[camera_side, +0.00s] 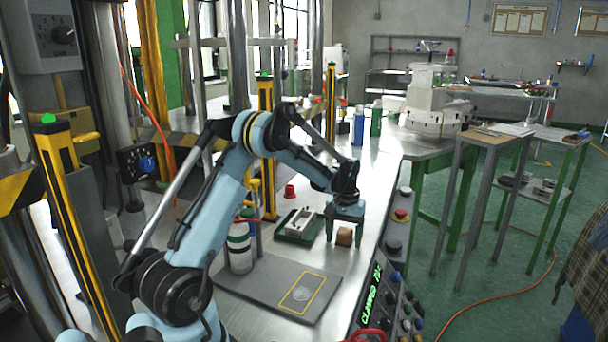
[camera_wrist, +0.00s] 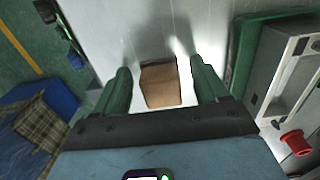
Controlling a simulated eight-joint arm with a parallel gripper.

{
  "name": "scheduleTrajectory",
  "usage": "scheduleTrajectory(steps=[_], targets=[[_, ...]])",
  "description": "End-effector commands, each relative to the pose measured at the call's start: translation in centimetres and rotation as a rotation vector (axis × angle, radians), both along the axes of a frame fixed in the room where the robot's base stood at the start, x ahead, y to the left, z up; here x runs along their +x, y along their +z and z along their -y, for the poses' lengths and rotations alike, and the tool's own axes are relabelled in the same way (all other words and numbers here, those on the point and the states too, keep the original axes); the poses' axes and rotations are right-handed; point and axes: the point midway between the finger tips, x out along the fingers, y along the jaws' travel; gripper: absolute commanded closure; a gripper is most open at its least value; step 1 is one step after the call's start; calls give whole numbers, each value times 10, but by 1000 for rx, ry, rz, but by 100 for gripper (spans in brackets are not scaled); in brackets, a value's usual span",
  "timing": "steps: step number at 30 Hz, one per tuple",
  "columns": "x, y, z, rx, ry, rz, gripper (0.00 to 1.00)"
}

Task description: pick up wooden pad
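The wooden pad is a small brown block (camera_side: 344,237) on the metal table, right of the green tray. In the wrist view the wooden pad (camera_wrist: 160,84) lies between my two green fingers, with a gap on each side. My gripper (camera_side: 345,232) points down over the pad, its fingers on either side of it. In the wrist view my gripper (camera_wrist: 160,88) is open, and neither finger touches the pad. I cannot tell exactly how high the fingertips are above the table.
A green tray (camera_side: 284,236) with a metal mold part stands just left of the pad. A red cup (camera_side: 290,191) is behind it. A grey mat (camera_side: 250,287) with a yellow outline lies in front. A control panel (camera_side: 393,245) with buttons runs along the table's right edge.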

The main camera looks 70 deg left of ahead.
Motion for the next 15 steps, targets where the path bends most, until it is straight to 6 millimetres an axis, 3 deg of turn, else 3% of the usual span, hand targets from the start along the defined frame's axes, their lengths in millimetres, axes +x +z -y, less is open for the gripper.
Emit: scheduleTrajectory(steps=[1,10,12,15], targets=[[0,0,0,0,0,0,36],[0,0,0,0,0,0,82],[0,1,0,0,0,0,89],[0,1,0,0,0,0,89]])
